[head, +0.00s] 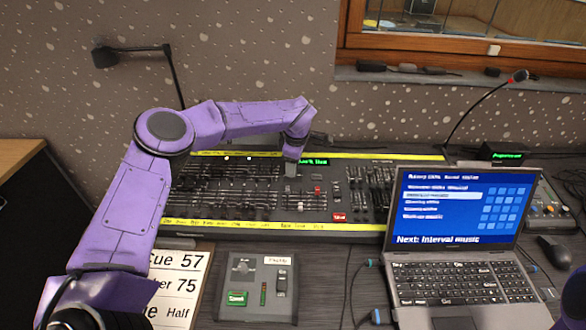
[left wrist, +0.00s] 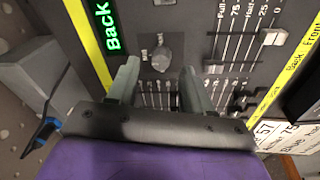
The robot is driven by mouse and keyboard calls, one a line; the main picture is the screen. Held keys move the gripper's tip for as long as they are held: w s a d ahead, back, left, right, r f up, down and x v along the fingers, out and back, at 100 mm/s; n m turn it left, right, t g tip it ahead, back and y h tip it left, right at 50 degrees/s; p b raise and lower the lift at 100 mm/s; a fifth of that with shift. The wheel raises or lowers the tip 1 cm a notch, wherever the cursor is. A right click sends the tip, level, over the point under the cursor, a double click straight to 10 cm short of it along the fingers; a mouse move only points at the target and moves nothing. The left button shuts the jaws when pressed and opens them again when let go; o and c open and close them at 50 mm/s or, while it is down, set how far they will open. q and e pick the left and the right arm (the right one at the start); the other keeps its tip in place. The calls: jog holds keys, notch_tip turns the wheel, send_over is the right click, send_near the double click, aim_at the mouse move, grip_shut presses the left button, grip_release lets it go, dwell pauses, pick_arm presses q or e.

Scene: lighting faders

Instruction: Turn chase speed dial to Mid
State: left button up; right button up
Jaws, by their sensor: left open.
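The lighting desk (head: 345,229) is a dark console with yellow label strips and many faders. My left gripper (head: 290,168) is over its upper middle, pointing down. In the left wrist view its two fingers (left wrist: 158,82) are open and apart. A grey rotary dial (left wrist: 162,58) on the desk shows just beyond the fingertips, roughly in line with the gap between them. Contact with it cannot be told. In the head view the dial is not clearly seen near my gripper. My right gripper is not in view.
A laptop (head: 455,210) stands at the front right of the desk. A small grey box (head: 256,288) and a cue card (head: 180,285) lie in front. A gooseneck microphone (head: 480,100) rises behind.

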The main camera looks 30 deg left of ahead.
aim_at(295, 180)
pick_arm(q)
notch_tip(295, 180, up, 8)
jog(key=s+d, duration=0.1)
jog(key=shift+b, duration=0.45)
